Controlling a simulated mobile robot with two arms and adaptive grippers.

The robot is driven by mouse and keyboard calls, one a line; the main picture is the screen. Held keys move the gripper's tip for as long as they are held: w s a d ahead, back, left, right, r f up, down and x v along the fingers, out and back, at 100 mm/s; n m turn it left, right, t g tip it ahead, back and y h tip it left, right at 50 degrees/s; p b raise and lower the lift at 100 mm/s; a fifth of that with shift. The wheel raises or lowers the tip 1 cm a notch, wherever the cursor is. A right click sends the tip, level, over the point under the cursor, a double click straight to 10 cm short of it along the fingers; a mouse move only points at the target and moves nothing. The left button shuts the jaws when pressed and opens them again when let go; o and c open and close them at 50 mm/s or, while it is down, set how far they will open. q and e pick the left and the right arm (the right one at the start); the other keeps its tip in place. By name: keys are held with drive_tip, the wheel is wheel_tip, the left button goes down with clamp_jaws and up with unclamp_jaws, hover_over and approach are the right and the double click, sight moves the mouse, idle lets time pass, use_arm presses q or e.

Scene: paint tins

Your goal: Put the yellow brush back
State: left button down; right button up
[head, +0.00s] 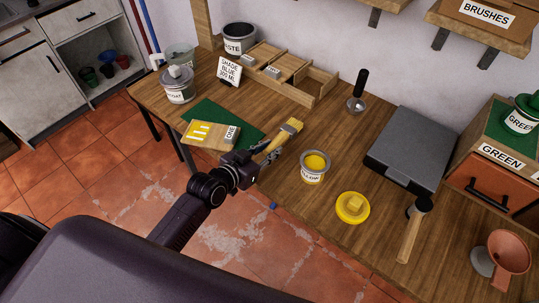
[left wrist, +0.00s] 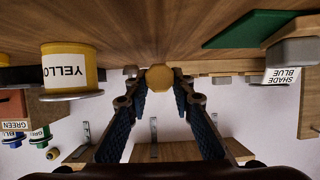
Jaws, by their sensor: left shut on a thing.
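The yellow brush (head: 287,131) has tan bristles and a yellow handle. It is tilted above the table's front edge, bristles to the upper right. My left gripper (head: 270,153) is shut on its handle. In the left wrist view a round yellow-orange end of it (left wrist: 160,78) shows between the fingertips of my left gripper (left wrist: 160,95). The open yellow tin (head: 314,168), full of yellow paint, stands to the right of the gripper and also shows in the left wrist view (left wrist: 66,70). My right gripper is not in view.
A wooden divided tray (head: 302,95) stands at the back. A green mat (head: 240,125) and a card with yellow patches (head: 205,137) lie left of the gripper. A yellow lid (head: 353,215), a grey case (head: 410,145) and a hammer (head: 412,235) lie to the right.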

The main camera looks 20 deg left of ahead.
use_arm(q)
wheel_tip(320, 180, down, 2)
drive_tip(key=shift+f+p, duration=0.2)
drive_tip(key=shift+p, duration=0.1)
drive_tip(key=shift+f, duration=0.3)
drive_tip(key=shift+f, duration=0.15)
drive_tip(key=shift+f, duration=0.15)
drive_tip(key=c, duration=1.7)
unclamp_jaws()
